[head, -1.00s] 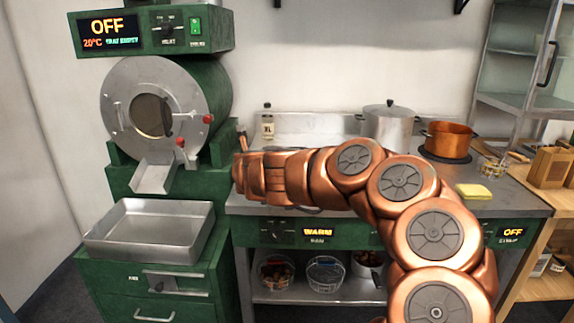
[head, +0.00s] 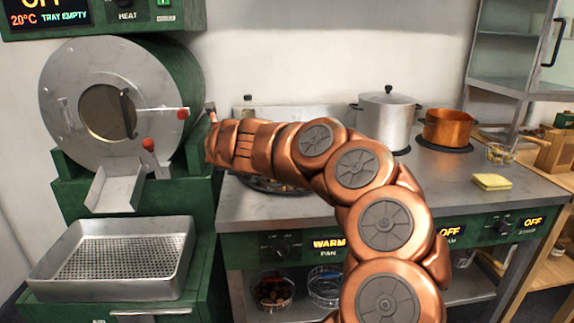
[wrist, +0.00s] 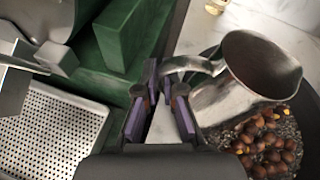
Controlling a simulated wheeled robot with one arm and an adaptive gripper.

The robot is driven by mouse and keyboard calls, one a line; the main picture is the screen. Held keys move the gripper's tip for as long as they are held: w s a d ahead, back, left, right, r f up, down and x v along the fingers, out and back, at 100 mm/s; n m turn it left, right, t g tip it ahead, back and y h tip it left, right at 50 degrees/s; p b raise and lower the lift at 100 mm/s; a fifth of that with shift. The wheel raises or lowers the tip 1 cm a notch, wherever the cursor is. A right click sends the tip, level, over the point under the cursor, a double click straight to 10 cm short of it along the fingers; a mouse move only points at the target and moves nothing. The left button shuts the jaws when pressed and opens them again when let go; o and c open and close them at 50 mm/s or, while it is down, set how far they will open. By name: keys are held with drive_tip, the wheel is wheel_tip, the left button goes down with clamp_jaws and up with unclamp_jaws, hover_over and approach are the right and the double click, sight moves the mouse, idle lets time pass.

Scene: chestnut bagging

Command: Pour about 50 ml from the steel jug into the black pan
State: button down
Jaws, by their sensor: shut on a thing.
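The steel jug (wrist: 225,97) shows in the wrist view with its handle between the fingers of my gripper (wrist: 163,88). My gripper is shut on the handle. The jug's mouth is visible, and its body overlaps the left edge of the black pan (wrist: 314,92) in this view. The pan holds brown chestnuts (wrist: 270,150) among small dark grains. No stream of liquid shows. In the head view the pan (head: 270,186) is mostly hidden behind my arm, and the jug is hidden too. How much liquid the jug holds cannot be seen.
A green roaster (head: 105,105) with a perforated metal tray (head: 180,268) stands left of the counter (head: 440,190). A steel pot (head: 385,122) and a copper pot (head: 448,130) stand at the back right. A yellow sponge (head: 491,181) lies on the counter's clear right part.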

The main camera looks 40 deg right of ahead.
drive_tip(key=shift+s+r, duration=0.1)
